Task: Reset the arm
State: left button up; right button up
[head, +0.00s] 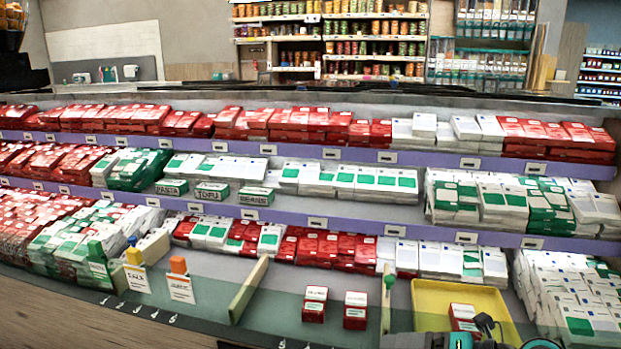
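My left arm and gripper are not in view. Dark and teal parts, which look like my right arm, show at the bottom edge right of centre. A small dark piece that may be my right gripper (487,323) sits over the yellow tray, beside a red and white box (463,318). Its fingers are too small and cut off to tell whether they are open or shut, or whether they touch the box.
A stepped display shelf (330,154) with red, white and green boxes fills the middle. Two red boxes (315,305) (355,311) stand on the lower counter beside the yellow tray (428,295). Dividers (248,290) (387,305) rise there. Colour-topped tags (180,282) stand left.

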jog(key=s+a+m+t+y+b, duration=0.1)
jog(key=a+m+t+y+b, duration=0.1)
jog(key=a+m+t, duration=0.3)
pick_arm(q)
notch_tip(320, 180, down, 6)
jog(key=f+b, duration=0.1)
jog(key=b, duration=0.3)
pick_arm(e)
jog(key=s+d+f+m+h, duration=0.1)
jog(key=s+f+m+h, duration=0.4)
jog(key=f+m, duration=0.55)
jog(key=s+f+m+h, duration=0.5)
jog(key=f+m, duration=0.2)
jog(key=m, duration=0.6)
pick_arm(q)
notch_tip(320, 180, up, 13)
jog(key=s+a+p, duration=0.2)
jog(key=p, duration=1.4)
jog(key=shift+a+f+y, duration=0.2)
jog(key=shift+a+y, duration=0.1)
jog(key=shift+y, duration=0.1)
pick_arm(e)
notch_tip(320, 180, up, 11)
jog(key=s+d+g+h, duration=0.1)
jog(key=s+d, duration=0.1)
jog(key=shift+s+d+m, duration=0.2)
jog(key=shift+m, duration=0.25)
